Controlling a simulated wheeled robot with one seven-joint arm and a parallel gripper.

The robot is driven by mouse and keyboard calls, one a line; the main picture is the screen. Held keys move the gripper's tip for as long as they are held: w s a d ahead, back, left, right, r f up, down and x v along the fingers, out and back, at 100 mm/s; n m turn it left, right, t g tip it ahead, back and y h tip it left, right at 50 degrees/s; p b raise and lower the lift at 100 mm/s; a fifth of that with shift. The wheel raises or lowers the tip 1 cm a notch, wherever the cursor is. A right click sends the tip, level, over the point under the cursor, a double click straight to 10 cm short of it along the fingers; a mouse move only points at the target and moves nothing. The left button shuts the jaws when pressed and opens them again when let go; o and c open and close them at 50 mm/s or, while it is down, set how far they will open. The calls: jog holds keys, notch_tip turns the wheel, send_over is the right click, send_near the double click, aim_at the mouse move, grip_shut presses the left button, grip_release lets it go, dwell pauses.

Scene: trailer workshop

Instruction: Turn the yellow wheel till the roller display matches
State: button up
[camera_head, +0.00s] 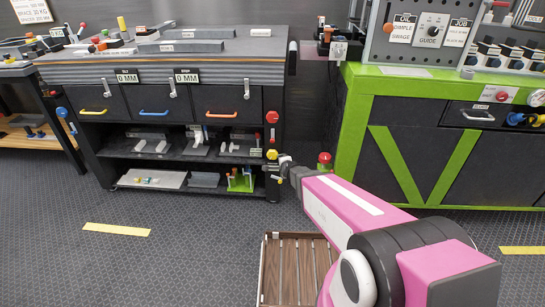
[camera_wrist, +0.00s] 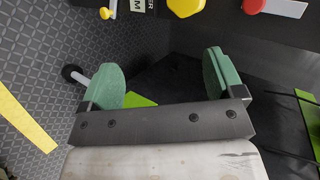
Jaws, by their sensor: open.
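A yellow knob-like wheel (camera_head: 271,154) is on the right front post of the dark workbench, below two red ones. In the wrist view a yellow knob (camera_wrist: 185,6) shows at the top edge, partly cut off. A small yellow-handled crank (camera_wrist: 106,12) is to its left. Two plates reading "0 MM" (camera_head: 127,77) (camera_head: 187,77) are on the bench front; which is the roller display I cannot tell. My gripper (camera_head: 282,160) is beside the post near the yellow wheel. In the wrist view its green-padded fingers (camera_wrist: 165,76) are apart with nothing between them.
A red knob (camera_wrist: 254,5) is to the right of the yellow one in the wrist view. A slatted wooden crate (camera_head: 290,262) lies on the floor near my arm. A green-framed bench (camera_head: 355,120) stands at the right. Floor in front of the dark workbench is mostly clear.

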aim_at(272, 156)
jog(key=w+a+f+m+t+h, duration=0.3)
jog(key=a+f+m+t+h, duration=0.25)
jog(key=m, duration=0.75)
jog(key=shift+t+y, duration=0.65)
jog(key=shift+y, duration=0.3)
jog(key=w, duration=0.7)
jog(key=w+r, duration=0.1)
jog(key=w, duration=0.2)
jog(key=shift+w, duration=0.25)
jog(key=c, duration=0.9)
